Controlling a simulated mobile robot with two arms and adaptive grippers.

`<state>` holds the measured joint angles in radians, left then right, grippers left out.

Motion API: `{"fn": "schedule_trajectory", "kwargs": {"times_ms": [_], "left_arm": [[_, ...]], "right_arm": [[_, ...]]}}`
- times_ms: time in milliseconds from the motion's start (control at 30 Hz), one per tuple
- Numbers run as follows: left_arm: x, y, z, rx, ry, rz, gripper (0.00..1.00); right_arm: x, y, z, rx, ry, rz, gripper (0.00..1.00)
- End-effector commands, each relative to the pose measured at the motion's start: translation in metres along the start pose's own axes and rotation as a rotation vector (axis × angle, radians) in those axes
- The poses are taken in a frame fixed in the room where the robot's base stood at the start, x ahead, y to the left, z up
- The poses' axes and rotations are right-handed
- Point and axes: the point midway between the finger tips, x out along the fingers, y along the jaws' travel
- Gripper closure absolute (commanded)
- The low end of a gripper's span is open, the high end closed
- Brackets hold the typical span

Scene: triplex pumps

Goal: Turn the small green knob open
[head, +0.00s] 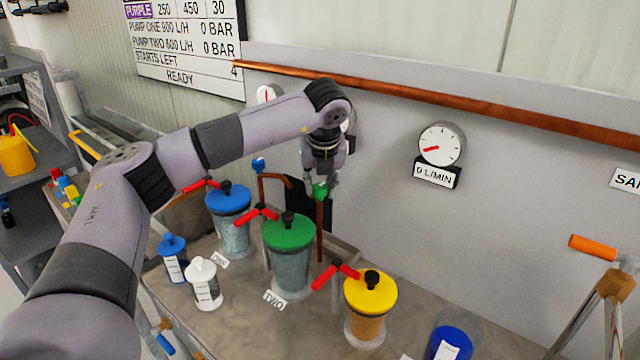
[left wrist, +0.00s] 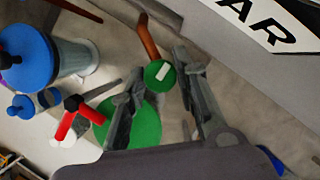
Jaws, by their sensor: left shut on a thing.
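The small green knob (head: 320,192) sits on top of a thin copper pipe (head: 319,230) behind the green-lidded vessel labelled TWO (head: 290,272). My left gripper (head: 321,181) reaches down from above and is shut on the knob. In the left wrist view the knob (left wrist: 158,74), with a white mark on its top, lies between the two fingertips of my left gripper (left wrist: 160,78). The gripper and arm hide part of the wall behind them. My right gripper is in neither view.
A blue-lidded vessel (head: 232,220) and a yellow-lidded vessel (head: 369,305) flank the green one. Red-handled valves (head: 262,212) stand between them. A small blue knob (head: 259,165) is on the pipe to the left. The 0 L/MIN gauge (head: 440,145) hangs on the wall.

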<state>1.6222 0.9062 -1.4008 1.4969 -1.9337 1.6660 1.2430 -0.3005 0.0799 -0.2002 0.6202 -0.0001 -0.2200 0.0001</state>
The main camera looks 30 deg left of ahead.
Motion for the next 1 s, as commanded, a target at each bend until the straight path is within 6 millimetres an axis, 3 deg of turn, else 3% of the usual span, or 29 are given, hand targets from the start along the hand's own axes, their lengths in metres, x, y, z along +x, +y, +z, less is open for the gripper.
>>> {"fn": "schedule_trajectory", "kwargs": {"times_ms": [467,1000], "left_arm": [[0.001,0.001,0.000,0.061,0.000,-0.027,1.00],[0.001,0.003,0.002,0.474,-0.001,-0.199,1.00]], "right_arm": [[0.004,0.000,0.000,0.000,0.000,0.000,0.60],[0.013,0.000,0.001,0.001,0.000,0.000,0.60]]}}
